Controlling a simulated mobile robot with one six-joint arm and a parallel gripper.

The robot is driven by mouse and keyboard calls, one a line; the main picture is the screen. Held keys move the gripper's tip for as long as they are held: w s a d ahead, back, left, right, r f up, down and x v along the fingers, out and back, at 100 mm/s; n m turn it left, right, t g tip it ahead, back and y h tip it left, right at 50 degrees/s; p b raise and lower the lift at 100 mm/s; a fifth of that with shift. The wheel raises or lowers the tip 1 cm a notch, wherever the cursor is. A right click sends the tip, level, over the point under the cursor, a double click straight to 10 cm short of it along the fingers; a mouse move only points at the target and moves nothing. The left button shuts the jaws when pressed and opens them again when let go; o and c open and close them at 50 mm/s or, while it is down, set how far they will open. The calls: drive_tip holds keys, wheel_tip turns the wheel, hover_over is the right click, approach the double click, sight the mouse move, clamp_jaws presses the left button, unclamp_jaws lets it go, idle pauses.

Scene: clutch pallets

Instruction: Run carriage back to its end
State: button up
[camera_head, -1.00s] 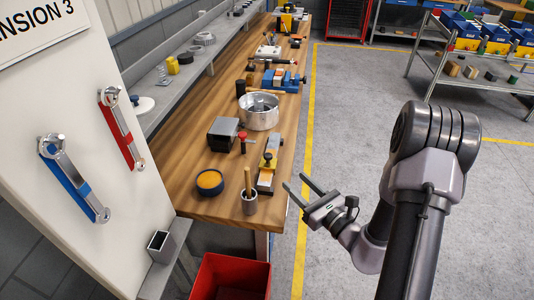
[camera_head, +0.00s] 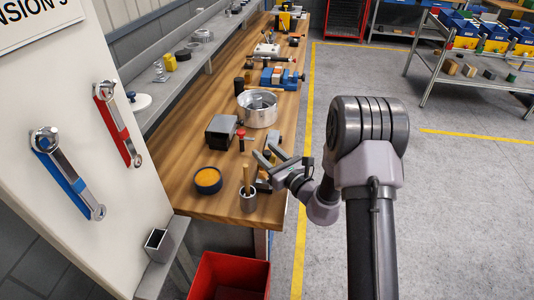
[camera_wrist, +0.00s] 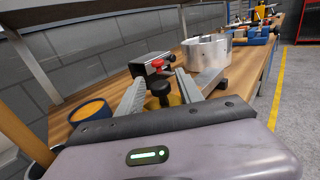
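The carriage is a yellow block (camera_wrist: 174,100) with a black knob (camera_wrist: 160,89) on top, seen in the wrist view. It rides on a long grey rail (camera_wrist: 210,80) that runs away toward the metal pot. My gripper (camera_wrist: 160,78) is open, with one finger on each side of the knob; I cannot tell whether either finger touches it. In the head view my gripper (camera_head: 265,153) reaches over the bench's right edge and hides most of the carriage and rail. The rail's far end (camera_head: 275,141) shows beyond the fingers.
On the wooden bench (camera_head: 222,205), a cup with a wooden handle (camera_head: 248,200) stands close to the gripper. A round dish (camera_head: 208,180), a dark box (camera_head: 221,131), a red-topped part (camera_head: 241,134) and a metal pot (camera_head: 258,109) are nearby.

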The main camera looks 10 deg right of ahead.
clamp_jaws()
idle(1.2)
